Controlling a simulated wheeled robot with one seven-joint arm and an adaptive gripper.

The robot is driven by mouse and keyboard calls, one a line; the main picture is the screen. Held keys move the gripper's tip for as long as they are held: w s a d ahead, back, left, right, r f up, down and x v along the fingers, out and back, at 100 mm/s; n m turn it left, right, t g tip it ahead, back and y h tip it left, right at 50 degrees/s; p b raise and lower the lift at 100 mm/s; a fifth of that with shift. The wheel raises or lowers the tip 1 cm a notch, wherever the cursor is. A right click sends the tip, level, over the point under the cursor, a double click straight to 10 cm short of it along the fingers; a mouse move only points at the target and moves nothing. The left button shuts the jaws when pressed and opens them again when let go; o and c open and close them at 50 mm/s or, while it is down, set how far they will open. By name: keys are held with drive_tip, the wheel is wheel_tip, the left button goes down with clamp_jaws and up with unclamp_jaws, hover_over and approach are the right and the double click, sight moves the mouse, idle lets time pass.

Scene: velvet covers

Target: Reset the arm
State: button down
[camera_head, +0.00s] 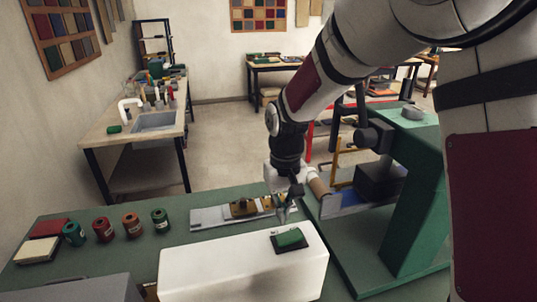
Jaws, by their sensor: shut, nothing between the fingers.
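My arm reaches down from the upper right in the head view. My gripper (285,211) points down above the back edge of a white block (215,268) on the green bench. Its fingers look small and dark, and they are shut with nothing between them. A small green piece on a dark pad (289,238) lies on top of the white block, just in front of my gripper. I cannot tell the exact gap between the fingertips and the block.
Several spools or tins (132,224) stand at the left of the green bench (185,200). A metal plate with brass parts (215,216) lies behind the block. A green machine frame (408,205) stands close on the right. A sink table (155,122) is farther back, with open floor beyond.

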drive_tip(key=s+d+r+m+t+b, duration=0.1)
drive_tip(key=s+d+r, duration=0.3)
drive_tip(key=r, duration=0.2)
drive_tip(key=s+d+r+t, duration=0.2)
drive_tip(key=s+d+r, duration=0.2)
drive_tip(key=r, duration=0.3)
drive_tip(key=s+d+r+m+t+b, duration=0.1)
drive_tip(key=s+d, duration=0.3)
drive_tip(key=s, duration=0.7)
drive_tip(key=shift+s+r+t+b, duration=0.25)
drive_tip(key=shift+r+t+b, duration=0.1)
drive_tip(key=shift+r+t, duration=0.35)
